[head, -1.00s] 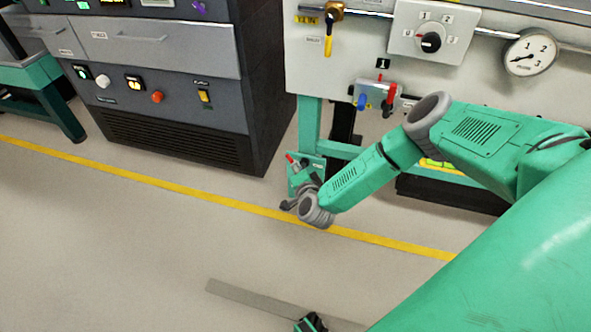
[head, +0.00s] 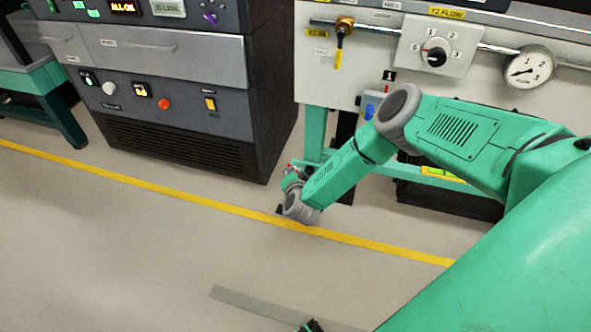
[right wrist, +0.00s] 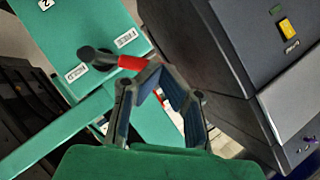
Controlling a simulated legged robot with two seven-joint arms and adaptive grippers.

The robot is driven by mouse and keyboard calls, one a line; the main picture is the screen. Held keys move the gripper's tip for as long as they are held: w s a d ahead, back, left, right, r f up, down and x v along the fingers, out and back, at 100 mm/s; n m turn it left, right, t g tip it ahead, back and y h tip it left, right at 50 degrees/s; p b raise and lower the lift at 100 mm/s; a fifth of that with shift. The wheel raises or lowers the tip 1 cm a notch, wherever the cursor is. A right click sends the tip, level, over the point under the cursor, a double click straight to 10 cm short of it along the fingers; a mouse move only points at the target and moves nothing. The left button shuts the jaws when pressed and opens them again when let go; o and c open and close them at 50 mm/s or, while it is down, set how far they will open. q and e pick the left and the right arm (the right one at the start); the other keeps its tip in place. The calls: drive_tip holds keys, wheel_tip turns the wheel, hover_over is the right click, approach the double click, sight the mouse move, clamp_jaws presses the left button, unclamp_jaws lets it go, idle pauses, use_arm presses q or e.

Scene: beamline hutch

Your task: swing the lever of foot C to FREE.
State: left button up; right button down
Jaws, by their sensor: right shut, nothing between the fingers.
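A lever with a red arm (right wrist: 131,62) and a dark round knob or pivot sits on a green foot plate (right wrist: 93,28) in the right wrist view.
A dark cabinet (head: 180,150) stands left of the foot; its side is close to the gripper in the wrist view. A white panel with a dial (head: 436,52) and gauge (head: 529,68) is above. A yellow floor line (head: 150,186) crosses open floor.

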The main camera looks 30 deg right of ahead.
use_arm(q)
drive_tip(key=shift+s+d+r+p, duration=0.1)
drive_tip(key=shift+d+r+p, duration=0.3)
drive_tip(key=shift+r+p, duration=0.25)
use_arm(e)
drive_tip(key=d+v, duration=0.1)
drive_tip(key=v, duration=1.1)
drive_tip(key=shift+s+d, duration=0.25)
drive_tip(key=shift+s, duration=0.15)
drive_tip(key=shift+a, duration=0.1)
